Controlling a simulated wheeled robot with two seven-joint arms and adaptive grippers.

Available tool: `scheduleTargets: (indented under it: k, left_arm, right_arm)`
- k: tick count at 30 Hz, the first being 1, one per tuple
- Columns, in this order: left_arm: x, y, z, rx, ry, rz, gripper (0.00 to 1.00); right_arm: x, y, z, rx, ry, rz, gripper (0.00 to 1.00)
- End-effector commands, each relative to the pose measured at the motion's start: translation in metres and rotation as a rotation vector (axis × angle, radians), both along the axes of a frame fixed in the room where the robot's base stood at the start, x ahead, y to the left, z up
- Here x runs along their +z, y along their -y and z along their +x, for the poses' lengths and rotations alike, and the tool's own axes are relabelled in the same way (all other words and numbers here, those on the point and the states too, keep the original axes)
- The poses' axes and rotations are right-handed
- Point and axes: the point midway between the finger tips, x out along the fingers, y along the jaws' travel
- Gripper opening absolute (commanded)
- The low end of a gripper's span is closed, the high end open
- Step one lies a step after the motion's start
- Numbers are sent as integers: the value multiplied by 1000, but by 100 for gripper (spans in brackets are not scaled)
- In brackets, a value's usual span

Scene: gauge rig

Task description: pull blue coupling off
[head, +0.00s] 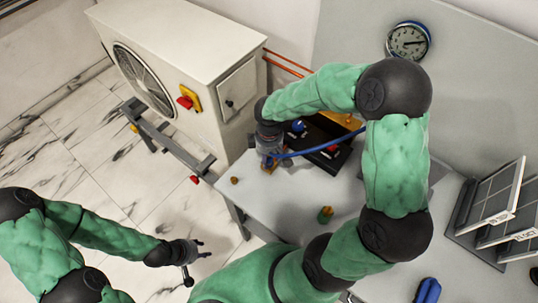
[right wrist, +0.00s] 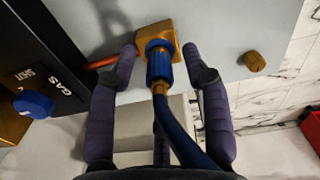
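The blue coupling (right wrist: 158,62) sits on a brass fitting (right wrist: 160,34) in the right wrist view, with a blue hose (right wrist: 178,128) running back from it. My right gripper (right wrist: 159,58) is open, with one finger on each side of the coupling and a visible gap to both. In the head view my right gripper (head: 269,158) points down at the table by the hose (head: 310,152), and it mostly hides the coupling there. My left gripper (head: 204,248) is empty, its fingers apart, low over the floor left of the table.
A black panel marked GAS and SHUT (right wrist: 52,80) with a blue knob (right wrist: 33,103) stands beside the fitting. A brass cap (right wrist: 255,62) lies apart on the table. A white outdoor unit (head: 185,60), wall gauge (head: 408,41) and grey rack (head: 490,212) surround the table.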

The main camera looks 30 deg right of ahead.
Motion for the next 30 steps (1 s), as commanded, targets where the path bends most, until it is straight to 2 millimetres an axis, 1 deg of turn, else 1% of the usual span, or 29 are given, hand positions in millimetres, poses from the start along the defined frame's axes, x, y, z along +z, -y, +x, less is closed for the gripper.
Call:
scheduleTargets:
  k: [1,4,5,7,8,9,10,26,30]
  left_arm:
    - [0,0,0,0,0,0,40]
    - [0,0,0,0,0,0,40]
    - [0,0,0,0,0,0,40]
    - [0,0,0,0,0,0,40]
    - [0,0,0,0,0,0,40]
    - [0,0,0,0,0,0,40]
    - [0,0,0,0,0,0,40]
    - [2,0,0,0,0,0,40]
    - [5,0,0,0,0,0,40]
  right_arm:
    - [0,0,0,0,0,0,30]
    - [0,0,0,0,0,0,2]
    - [0,0,0,0,0,0,0]
    - [0,0,0,0,0,0,0]
    - [0,0,0,0,0,0,19]
    - [0,0,0,0,1,1,8]
    - [0,0,0,0,1,1,0]
    - [3,0,1,-1,2,0,0]
    - [7,0,1,-1,1,0,0]
